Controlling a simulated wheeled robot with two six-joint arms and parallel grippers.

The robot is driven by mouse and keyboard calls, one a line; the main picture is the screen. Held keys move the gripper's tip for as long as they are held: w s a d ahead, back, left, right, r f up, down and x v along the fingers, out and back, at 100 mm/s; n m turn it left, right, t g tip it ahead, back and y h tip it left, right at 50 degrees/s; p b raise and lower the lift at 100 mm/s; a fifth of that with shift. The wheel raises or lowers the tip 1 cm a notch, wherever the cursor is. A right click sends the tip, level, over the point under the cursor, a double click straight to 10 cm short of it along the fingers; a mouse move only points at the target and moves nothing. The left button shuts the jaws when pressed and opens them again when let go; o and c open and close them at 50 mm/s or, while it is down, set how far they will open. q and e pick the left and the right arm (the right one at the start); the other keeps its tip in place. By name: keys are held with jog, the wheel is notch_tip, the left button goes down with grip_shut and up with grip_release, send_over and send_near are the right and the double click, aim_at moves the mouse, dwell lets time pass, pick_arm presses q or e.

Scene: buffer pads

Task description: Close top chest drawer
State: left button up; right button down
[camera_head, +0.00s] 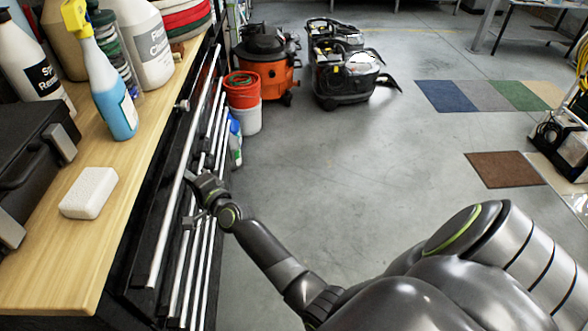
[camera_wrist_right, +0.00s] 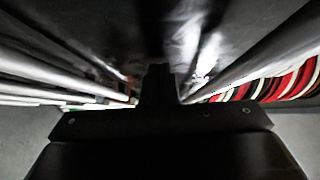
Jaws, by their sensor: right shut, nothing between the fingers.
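The black chest (camera_head: 128,262) stands at the left in the head view, under a wooden top. Its top drawer's long metal handle bar (camera_head: 166,228) runs along the side of the chest; how far the drawer stands out is hard to tell. My right gripper (camera_head: 197,192) is shut and empty at the drawer fronts, beside the top bar and over the lower bars. In the right wrist view its dark fingers (camera_wrist_right: 158,88) point at a dark, shiny drawer front between pale bars. Whether they touch it is unclear. My left gripper is not in view.
On the wooden top (camera_head: 60,255) stand a spray bottle (camera_head: 112,95), a white sponge block (camera_head: 89,193), a black case (camera_head: 35,150) and other bottles. An orange vacuum (camera_head: 268,62) and buckets (camera_head: 243,100) stand past the chest's far end.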

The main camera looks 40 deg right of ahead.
jog(key=shift+w+a, duration=0.4)
jog(key=shift+a, duration=0.3)
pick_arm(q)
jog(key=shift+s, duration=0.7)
pick_arm(e)
jog(key=shift+r, duration=0.1)
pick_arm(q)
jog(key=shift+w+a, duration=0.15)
pick_arm(e)
jog(key=shift+a, duration=0.1)
